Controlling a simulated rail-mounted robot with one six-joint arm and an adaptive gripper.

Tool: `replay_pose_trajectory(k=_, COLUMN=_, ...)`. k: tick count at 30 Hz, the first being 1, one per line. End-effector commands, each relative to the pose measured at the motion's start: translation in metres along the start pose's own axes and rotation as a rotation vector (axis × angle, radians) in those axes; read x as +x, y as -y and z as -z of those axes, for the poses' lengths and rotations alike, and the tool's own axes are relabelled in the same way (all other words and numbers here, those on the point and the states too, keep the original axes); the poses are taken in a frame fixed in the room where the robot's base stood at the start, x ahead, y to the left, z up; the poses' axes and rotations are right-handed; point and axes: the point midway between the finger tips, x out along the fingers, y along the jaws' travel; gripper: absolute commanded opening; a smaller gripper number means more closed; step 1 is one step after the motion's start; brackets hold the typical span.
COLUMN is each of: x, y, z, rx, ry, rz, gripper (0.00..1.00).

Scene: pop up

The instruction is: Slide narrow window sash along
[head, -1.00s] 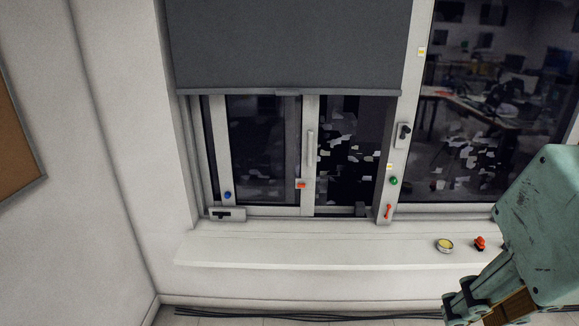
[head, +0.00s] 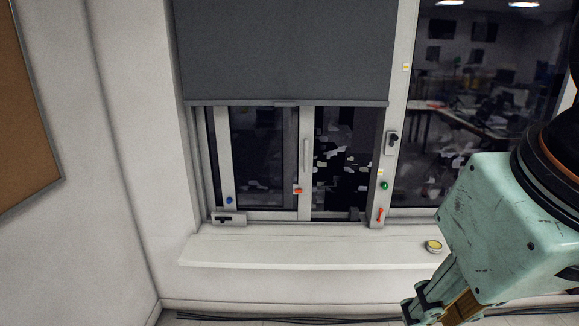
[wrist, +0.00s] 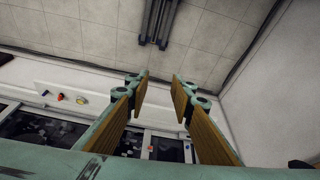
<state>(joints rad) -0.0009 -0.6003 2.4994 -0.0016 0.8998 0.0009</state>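The narrow sash (head: 305,160) is a pale-framed glass pane in the left part of the window, below a grey roller blind (head: 285,50). A slim vertical handle (head: 306,156) is on its right upright. To the sash's right is a dark, narrow gap or pane (head: 345,160); I cannot tell which. My gripper (head: 425,305) is low at the right in the head view, in front of and below the sill, well apart from the sash. In the wrist view my gripper (wrist: 160,85) is open, with nothing between its wood-coloured finger pads.
The white sill (head: 310,250) is mostly bare, with a yellow-topped tin (head: 433,246) at its right. The wrist view shows a red item (wrist: 60,97) beside the tin. A dark lever (head: 392,140) and red handle (head: 380,215) are on the central post. Cables (head: 290,318) lie below.

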Motion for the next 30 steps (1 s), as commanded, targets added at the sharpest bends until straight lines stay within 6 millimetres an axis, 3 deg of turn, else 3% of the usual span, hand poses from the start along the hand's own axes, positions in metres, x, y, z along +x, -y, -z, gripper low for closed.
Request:
replay_pose_trajectory(k=8, x=0.001, y=0.000, z=0.006, rx=0.000, ry=-0.006, rz=0.001, gripper=0.22)
replay_pose_trajectory(k=14, x=0.004, y=0.002, z=0.032, rx=-0.002, ry=-0.030, rz=0.005, gripper=0.22)
replay_pose_trajectory(k=20, x=0.012, y=0.005, z=0.081, rx=-0.003, ry=-0.079, rz=0.012, gripper=0.22)
replay_pose_trajectory(k=30, x=0.030, y=0.010, z=0.181, rx=-0.003, ry=-0.181, rz=0.023, gripper=0.22)
